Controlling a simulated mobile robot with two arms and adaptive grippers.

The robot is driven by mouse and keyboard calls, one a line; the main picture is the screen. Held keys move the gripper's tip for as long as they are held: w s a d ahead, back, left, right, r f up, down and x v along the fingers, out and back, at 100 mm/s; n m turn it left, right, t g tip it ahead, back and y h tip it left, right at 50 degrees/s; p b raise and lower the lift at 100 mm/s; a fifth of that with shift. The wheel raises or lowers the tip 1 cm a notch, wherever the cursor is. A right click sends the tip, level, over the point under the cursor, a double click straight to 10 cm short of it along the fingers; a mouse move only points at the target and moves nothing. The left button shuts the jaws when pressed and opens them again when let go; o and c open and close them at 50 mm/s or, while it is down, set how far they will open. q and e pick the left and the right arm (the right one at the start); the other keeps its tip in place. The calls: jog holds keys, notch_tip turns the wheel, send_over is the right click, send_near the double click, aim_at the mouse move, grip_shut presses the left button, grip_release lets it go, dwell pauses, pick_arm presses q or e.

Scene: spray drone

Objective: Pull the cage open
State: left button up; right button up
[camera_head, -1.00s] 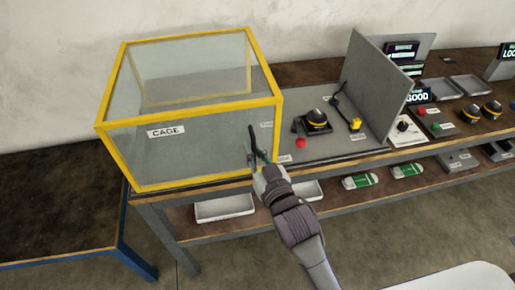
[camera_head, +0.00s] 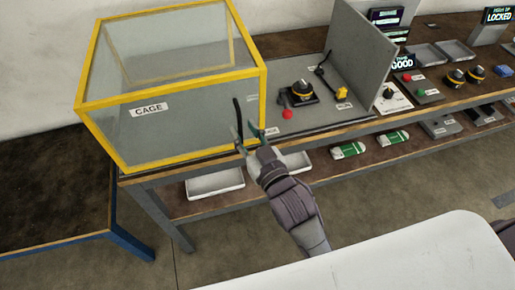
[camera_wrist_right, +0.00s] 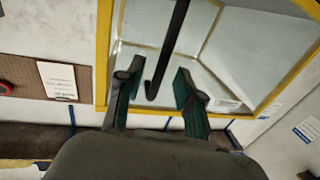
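The cage (camera_head: 132,141) is a clear box with a yellow frame and a "CAGE" label, standing at the left end of the workbench. A black upright bar handle (camera_head: 238,116) is near the right end of its front face. My right gripper (camera_head: 252,136) is open at the handle's lower end. In the right wrist view, the dark handle (camera_wrist_right: 172,48) comes down between the two spread fingers of the right gripper (camera_wrist_right: 155,88), with gaps on both sides. The cage's yellow frame (camera_wrist_right: 104,60) shows behind. My left gripper is not in view.
Right of the cage on the workbench are a red button (camera_head: 288,114), a black-and-yellow device (camera_head: 301,91) and a grey upright panel (camera_head: 357,50). White trays (camera_head: 216,182) sit on the shelf below. A dark table (camera_head: 55,195) stands at left. Floor in front is open.

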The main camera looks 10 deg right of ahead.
jog(key=v, duration=0.9)
jog(key=s+d+f+g, duration=0.1)
jog(key=s+f+g, duration=0.15)
jog(key=f, duration=1.05)
jog(key=s+d+f+g+h, duration=0.1)
jog(key=s+f+g, duration=0.15)
jog(key=f, duration=0.95)
jog(key=s+d+f+g, duration=0.15)
jog(key=f+g, duration=0.25)
jog(key=f, duration=0.9)
jog(key=s+d+f+g+h, duration=0.1)
jog(key=s+d+f+g, duration=0.2)
jog(key=s+f, duration=0.6)
jog(key=s+d+f+g+h, duration=0.2)
jog(key=s+d+f+g, duration=0.2)
jog(key=s+f, duration=0.6)
jog(key=s+d, duration=0.2)
jog(key=s, duration=0.4)
jog(key=shift+d+g, duration=0.3)
jog(key=shift+d, duration=0.1)
